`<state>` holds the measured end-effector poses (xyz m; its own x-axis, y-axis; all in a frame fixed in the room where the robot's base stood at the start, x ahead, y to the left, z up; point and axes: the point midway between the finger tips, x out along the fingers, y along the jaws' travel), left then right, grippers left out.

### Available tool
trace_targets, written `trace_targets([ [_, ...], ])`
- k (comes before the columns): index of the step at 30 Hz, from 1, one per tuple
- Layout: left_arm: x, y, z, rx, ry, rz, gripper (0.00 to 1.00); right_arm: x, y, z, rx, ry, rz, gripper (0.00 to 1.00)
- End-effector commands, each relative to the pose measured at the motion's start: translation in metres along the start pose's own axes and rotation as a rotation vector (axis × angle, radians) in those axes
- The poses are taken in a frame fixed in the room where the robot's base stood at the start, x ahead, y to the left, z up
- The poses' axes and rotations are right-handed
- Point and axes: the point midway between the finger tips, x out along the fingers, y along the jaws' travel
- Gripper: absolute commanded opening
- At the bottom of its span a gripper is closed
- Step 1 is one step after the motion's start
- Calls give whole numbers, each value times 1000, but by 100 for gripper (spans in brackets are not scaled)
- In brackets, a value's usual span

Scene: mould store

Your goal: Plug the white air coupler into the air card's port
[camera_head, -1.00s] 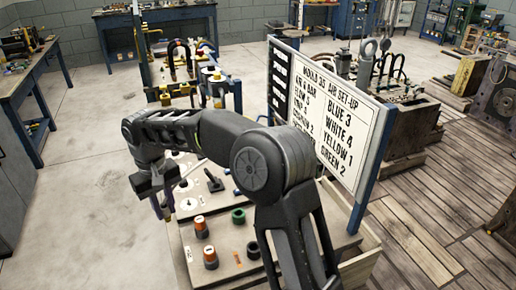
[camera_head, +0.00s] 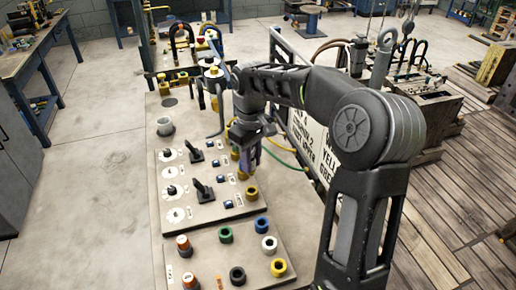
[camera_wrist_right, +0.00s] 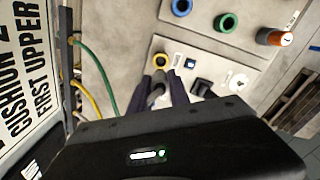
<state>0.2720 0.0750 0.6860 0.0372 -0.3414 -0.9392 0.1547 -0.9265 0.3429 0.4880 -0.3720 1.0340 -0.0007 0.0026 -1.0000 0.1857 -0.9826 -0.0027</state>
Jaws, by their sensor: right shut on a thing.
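My right gripper (camera_head: 247,165) hangs over the right edge of the sloped panel (camera_head: 180,222), by a column of brass-coloured ports (camera_head: 251,193). In the right wrist view its fingers (camera_wrist_right: 163,92) are shut on a small pale grey piece (camera_wrist_right: 155,90), just beside a port (camera_wrist_right: 161,60). I cannot tell whether this piece is the white air coupler, nor whether it touches a port. A white ring-shaped piece (camera_head: 269,243) stands on the front board. The air card (camera_head: 306,143) stands at the right, mostly hidden by my arm. My left gripper is out of view.
Blue (camera_head: 261,224), green (camera_head: 225,234), yellow (camera_head: 278,267) and black (camera_head: 237,276) rings stand on the front board near orange-topped cylinders (camera_head: 183,245). Black levers (camera_head: 202,188) rise from the panel. Green and yellow hoses (camera_wrist_right: 90,92) curve close beside the gripper.

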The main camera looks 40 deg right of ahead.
Motion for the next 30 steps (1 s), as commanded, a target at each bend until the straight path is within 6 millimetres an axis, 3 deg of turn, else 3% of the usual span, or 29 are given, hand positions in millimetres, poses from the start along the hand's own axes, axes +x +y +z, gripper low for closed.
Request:
trace_targets([
  [14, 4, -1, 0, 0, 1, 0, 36, 5, 0, 0, -1, 0, 0, 0],
  [30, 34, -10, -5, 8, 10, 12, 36, 48, 0, 0, -2, -1, 0, 0],
])
